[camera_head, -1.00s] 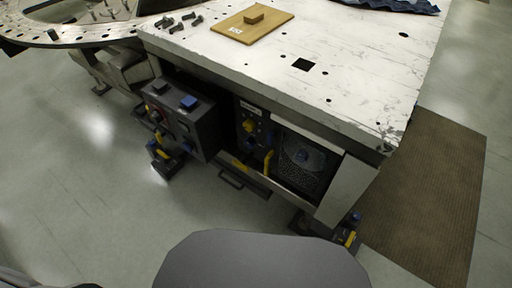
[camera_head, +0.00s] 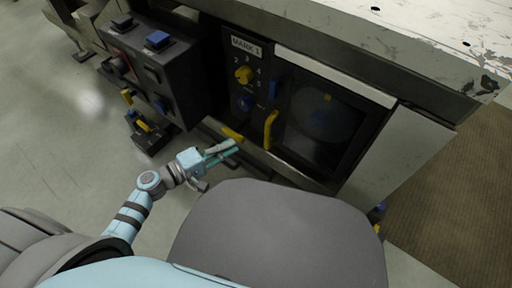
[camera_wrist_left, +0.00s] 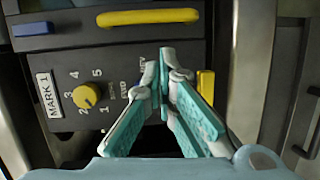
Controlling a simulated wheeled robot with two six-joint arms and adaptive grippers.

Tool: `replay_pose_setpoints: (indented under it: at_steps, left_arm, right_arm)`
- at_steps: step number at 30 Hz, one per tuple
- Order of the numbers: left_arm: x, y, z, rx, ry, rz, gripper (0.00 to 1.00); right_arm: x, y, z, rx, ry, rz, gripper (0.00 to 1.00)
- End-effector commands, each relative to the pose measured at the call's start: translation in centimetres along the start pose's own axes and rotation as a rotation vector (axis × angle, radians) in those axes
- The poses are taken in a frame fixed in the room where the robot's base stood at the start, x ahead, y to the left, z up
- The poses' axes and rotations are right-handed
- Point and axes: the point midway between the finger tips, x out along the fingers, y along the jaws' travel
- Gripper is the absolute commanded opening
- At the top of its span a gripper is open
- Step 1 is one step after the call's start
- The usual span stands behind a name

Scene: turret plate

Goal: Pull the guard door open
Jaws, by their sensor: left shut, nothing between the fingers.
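The guard door (camera_head: 322,123) is a dark framed window at the machine's front, under the tabletop, and looks shut. Its yellow bar handle (camera_head: 270,130) runs upright along its left edge. In the left wrist view the handle (camera_wrist_left: 148,17) lies across the top, beyond the fingertips. My left gripper (camera_head: 236,146) is below and left of the handle, apart from it, beside the yellow piece (camera_head: 232,134) at the panel's lower edge. In the left wrist view the gripper's fingers (camera_wrist_left: 165,55) meet at the tips with nothing between them. My right gripper is not in view.
Left of the door is a MARK 1 panel with a yellow dial (camera_head: 243,75). A blue piece (camera_head: 273,90) sits above the handle. A dark control box (camera_head: 160,75) juts out at left. The floor at left is mostly clear.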

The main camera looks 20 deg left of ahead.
Motion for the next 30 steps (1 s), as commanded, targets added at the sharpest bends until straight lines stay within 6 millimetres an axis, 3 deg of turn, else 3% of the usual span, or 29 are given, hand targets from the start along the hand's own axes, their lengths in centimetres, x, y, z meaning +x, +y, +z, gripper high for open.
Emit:
replay_pose_setpoints:
  at_steps: [1, 3, 6, 19, 30]
  left_arm:
    - [0.3, 0.8, 0.1, -0.013, -0.013, 0.055, 0.00]
    - [0.6, 2.4, 0.1, -0.028, -0.024, 0.099, 0.00]
    - [1.6, 3.1, 0.1, -0.032, -0.023, 0.107, 0.00]
    - [9.2, 3.7, 0.2, -0.034, -0.021, 0.101, 0.00]
    - [10.2, 3.8, 0.3, -0.034, -0.021, 0.098, 0.00]
  right_arm:
    - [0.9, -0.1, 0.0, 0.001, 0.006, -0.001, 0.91]
    - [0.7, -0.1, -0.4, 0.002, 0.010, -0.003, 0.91]
    - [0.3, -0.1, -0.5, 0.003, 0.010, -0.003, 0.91]
    - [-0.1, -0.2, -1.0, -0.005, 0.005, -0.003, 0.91]
    - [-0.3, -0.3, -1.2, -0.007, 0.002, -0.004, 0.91]
